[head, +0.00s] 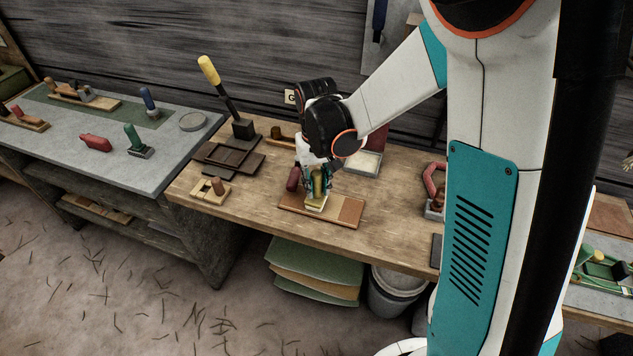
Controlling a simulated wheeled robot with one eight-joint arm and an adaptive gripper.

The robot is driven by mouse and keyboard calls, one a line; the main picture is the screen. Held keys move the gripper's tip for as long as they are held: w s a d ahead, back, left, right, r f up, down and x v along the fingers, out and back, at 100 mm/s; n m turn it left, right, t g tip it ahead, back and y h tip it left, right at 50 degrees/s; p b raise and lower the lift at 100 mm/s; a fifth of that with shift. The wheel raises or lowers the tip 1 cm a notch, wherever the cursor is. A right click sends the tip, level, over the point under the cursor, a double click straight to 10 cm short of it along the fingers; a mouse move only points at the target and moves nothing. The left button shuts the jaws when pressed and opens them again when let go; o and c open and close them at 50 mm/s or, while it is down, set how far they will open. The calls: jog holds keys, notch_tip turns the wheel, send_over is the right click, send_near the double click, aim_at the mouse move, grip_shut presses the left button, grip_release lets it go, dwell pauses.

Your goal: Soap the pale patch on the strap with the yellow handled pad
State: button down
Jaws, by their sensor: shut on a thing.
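My gripper (317,180) is over the middle of the wooden bench, pointing down. It is shut on the yellow handled pad (316,205), which is upright with its pale underside low over the brown strap (295,205). I cannot tell whether the pad touches the strap. The strap lies flat near the bench's front edge, with a more orange-brown part (350,211) to the right of the pad. The pale patch cannot be made out clearly; the pad and gripper cover the strap's middle.
A dark red handled object (293,179) stands just left of my gripper. A pale tray (366,163) lies behind it to the right. Dark flat pieces (230,157) and a tall yellow-ended lever (225,95) are at the left. Bare wood (255,190) lies left of the strap.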

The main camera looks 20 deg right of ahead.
jog(key=shift+f, duration=0.1)
jog(key=shift+s+d, duration=0.7)
jog(key=shift+d, duration=0.25)
jog(key=shift+s+d, duration=0.7)
jog(key=shift+d, duration=0.25)
jog(key=shift+w+a, duration=0.7)
jog(key=shift+a, duration=0.25)
jog(key=shift+w+a, duration=0.7)
jog(key=shift+a, duration=0.25)
jog(key=shift+s+d+b, duration=0.1)
jog(key=shift+b, duration=0.2)
jog(key=shift+s+d, duration=0.65)
jog(key=shift+d, duration=0.25)
jog(key=shift+s+d, duration=0.65)
jog(key=shift+d, duration=0.25)
jog(key=shift+a, duration=0.1)
